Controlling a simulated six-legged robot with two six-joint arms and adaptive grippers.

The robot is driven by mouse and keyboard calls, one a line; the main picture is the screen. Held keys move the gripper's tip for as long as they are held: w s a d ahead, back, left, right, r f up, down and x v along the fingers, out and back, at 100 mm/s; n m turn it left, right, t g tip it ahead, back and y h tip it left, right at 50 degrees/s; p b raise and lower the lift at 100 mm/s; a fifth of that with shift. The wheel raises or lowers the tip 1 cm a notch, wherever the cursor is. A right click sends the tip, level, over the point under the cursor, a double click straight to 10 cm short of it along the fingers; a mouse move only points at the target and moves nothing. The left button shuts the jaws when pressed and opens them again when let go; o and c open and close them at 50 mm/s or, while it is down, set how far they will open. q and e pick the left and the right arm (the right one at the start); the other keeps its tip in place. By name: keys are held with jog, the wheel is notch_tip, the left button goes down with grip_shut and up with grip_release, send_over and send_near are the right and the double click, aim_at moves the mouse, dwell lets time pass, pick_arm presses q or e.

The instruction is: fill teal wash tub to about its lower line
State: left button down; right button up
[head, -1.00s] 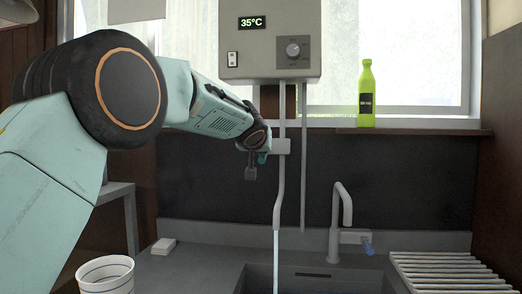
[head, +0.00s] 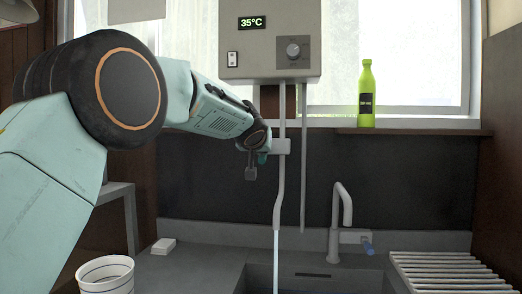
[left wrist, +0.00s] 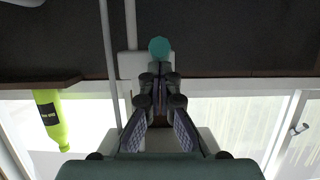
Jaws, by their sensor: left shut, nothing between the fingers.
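The teal wash tub is not visible in either view. A thin stream of water (head: 276,262) falls from the long spout pipe (head: 280,185) of the grey water heater (head: 268,40) toward the sink (head: 320,284), whose bottom is out of view. The heater display reads 35°C. My left gripper (head: 262,148) is at the valve on the pipe. In the left wrist view its fingers (left wrist: 160,88) are shut with nothing between them, and a round teal knob (left wrist: 159,47) shows just beyond the tips. Whether they touch it, I cannot tell. My right gripper is in neither view.
A grey faucet (head: 341,215) with a blue-tipped handle stands behind the sink. A slatted drying rack (head: 445,272) is at right. A striped cup (head: 105,275) and a white block (head: 164,246) are at left. A green bottle (head: 366,95) stands on the sill.

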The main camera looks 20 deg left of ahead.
pick_arm(q)
jog(key=shift+r, duration=0.1)
jog(key=shift+r+p, duration=0.65)
jog(key=shift+r, duration=0.05)
jog(key=s+d+r+p, duration=0.1)
jog(key=s+d+r, duration=0.1)
jog(key=s+r, duration=0.6)
jog(key=shift+s+r+p, duration=0.3)
jog(key=shift+r+p, duration=0.1)
jog(key=shift+r, duration=0.4)
jog(key=shift+d, duration=0.15)
